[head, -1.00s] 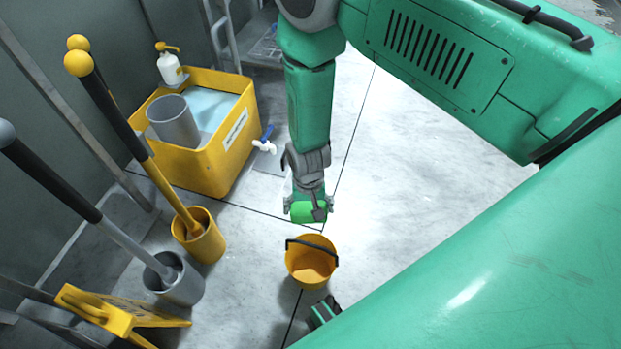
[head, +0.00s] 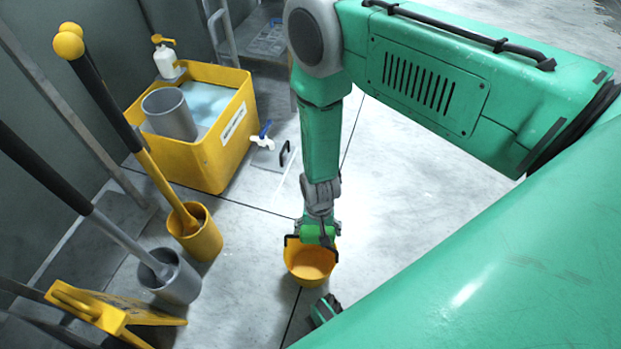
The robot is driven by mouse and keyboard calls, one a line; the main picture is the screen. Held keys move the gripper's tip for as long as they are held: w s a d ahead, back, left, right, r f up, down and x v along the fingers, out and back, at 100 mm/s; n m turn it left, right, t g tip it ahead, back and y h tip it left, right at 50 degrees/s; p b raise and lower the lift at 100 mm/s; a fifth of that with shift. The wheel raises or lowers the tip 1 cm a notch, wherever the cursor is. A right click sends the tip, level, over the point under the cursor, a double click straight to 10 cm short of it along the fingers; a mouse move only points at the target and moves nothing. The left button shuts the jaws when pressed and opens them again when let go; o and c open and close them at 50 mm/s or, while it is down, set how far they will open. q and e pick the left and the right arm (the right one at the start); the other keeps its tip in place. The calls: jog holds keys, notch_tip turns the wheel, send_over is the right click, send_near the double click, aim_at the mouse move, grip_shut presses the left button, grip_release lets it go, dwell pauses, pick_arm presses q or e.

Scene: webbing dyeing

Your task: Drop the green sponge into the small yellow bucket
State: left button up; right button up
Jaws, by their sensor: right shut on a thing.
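The small yellow bucket (head: 309,266) stands upright on the floor near the middle of the view, its dark handle resting at the rim. My right gripper (head: 318,230) points down and is shut on the green sponge (head: 314,234). The sponge overlaps the far side of the bucket's rim in the picture. It appears above the bucket's opening, but its exact height is hard to tell. The far rim is partly hidden behind the sponge and gripper.
A large yellow tub (head: 190,150) with liquid, a grey cylinder (head: 170,115) and a white pump bottle (head: 167,62) stands at upper left. A yellow holder (head: 201,238) and a grey holder (head: 176,280) carry long-handled tools at left. Open floor lies to the right.

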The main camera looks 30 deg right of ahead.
jog(key=o, duration=1.4)
jog(key=shift+o, duration=0.2)
jog(key=shift+r, duration=0.15)
jog(key=shift+w+r, duration=0.1)
jog(key=shift+r, duration=0.25)
notch_tip(320, 180, up, 11)
